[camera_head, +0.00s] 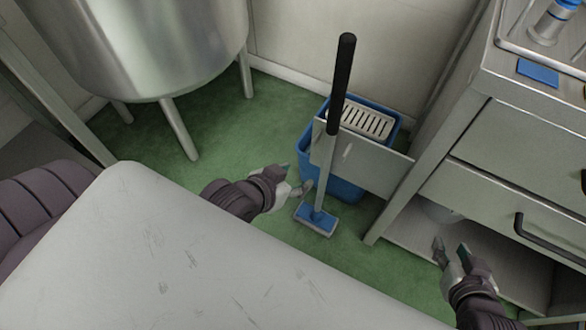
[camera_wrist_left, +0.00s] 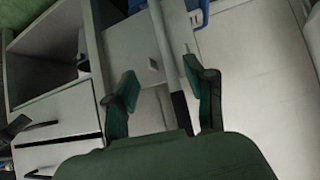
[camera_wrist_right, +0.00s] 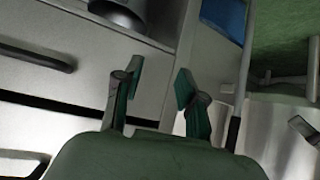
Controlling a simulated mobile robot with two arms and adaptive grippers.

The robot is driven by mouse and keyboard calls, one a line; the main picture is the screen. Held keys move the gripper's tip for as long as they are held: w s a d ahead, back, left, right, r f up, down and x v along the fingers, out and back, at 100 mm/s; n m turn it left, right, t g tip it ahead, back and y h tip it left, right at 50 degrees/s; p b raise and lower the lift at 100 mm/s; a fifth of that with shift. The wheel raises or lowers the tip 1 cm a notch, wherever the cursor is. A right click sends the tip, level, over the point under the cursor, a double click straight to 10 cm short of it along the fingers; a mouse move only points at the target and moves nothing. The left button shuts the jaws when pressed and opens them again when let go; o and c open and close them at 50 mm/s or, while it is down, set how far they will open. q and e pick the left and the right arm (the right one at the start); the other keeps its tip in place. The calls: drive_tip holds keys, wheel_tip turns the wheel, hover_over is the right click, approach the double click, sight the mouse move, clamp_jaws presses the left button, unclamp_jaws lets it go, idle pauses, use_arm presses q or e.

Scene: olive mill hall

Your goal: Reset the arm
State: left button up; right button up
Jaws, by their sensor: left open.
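My left gripper (camera_head: 293,182) is low over the green floor, just left of the mop's shaft. Its fingers are apart in the left wrist view (camera_wrist_left: 168,85), with the mop's pale shaft (camera_wrist_left: 164,40) showing between them; I cannot tell how close the shaft is. My right gripper (camera_head: 450,252) is in front of the drawer cabinet's open lower bay. Its fingers are apart and empty in the right wrist view (camera_wrist_right: 158,85). The mop (camera_head: 316,218), with a black upper handle and blue head, stands upright on the floor.
A blue bucket (camera_head: 345,188) with a grey wringer stands behind the mop, beside a grey panel (camera_head: 372,166). The drawer cabinet (camera_head: 480,205) is at right. A metal tank (camera_head: 150,45) on legs is at back left. A scratched pale surface (camera_head: 170,255) fills the foreground.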

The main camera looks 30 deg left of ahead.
idle(0.4)
